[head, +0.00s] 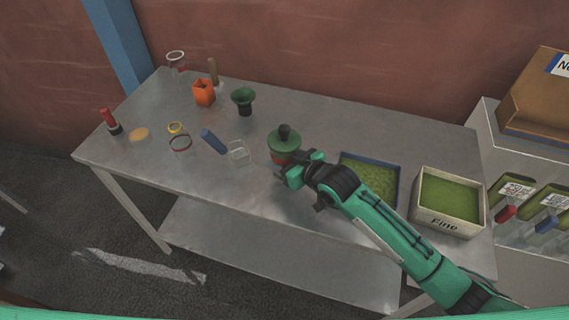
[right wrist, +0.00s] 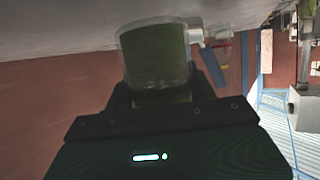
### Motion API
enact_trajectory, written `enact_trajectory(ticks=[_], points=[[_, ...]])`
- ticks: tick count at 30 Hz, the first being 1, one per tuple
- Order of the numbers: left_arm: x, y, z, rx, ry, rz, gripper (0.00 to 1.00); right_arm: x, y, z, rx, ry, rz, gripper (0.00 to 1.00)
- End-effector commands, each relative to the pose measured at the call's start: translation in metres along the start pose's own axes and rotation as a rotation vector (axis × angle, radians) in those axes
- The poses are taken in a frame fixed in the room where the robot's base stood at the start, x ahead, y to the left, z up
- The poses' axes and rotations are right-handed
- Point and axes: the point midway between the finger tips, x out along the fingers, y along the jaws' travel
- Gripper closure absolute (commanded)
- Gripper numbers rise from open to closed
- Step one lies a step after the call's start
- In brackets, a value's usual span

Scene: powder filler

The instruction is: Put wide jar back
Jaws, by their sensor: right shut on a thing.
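In the right wrist view a wide clear jar (right wrist: 155,52) filled with green powder sits between the fingers of my right gripper (right wrist: 162,92). The gripper is shut on it, and the grey table surface lies close by at the top of that picture. In the head view my right gripper (head: 290,176) is at the table's front middle, just in front of a round green piece with a dark knob (head: 284,137). The jar is mostly hidden there, and I cannot tell whether it touches the table. My left gripper is out of view.
The metal table (head: 330,135) carries a blue-rimmed tray of green powder (head: 371,157) and a box marked Fine (head: 447,226) on the right. A clear container (head: 239,150), blue piece (head: 213,141), dark green funnel (head: 243,98) and orange holder (head: 204,93) stand left of the gripper.

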Motion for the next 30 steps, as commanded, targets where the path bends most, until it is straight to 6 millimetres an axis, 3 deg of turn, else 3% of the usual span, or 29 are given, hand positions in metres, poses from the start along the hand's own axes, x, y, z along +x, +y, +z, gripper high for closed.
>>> enact_trajectory(ticks=[6, 17, 18, 21, 30], points=[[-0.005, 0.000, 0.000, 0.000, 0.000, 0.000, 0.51, 0.010, 0.000, 0.023, 0.001, 0.000, 0.000, 0.65], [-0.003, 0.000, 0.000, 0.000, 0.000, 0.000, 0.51, 0.011, 0.000, 0.027, 0.001, 0.000, 0.000, 0.65], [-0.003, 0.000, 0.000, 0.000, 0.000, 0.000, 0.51, 0.011, 0.000, 0.028, 0.001, -0.001, 0.000, 0.40], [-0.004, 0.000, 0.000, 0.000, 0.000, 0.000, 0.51, 0.011, 0.000, 0.027, 0.001, -0.001, 0.000, 0.22], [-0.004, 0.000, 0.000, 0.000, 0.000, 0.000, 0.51, 0.011, 0.000, 0.026, 0.001, -0.001, 0.000, 0.22]])
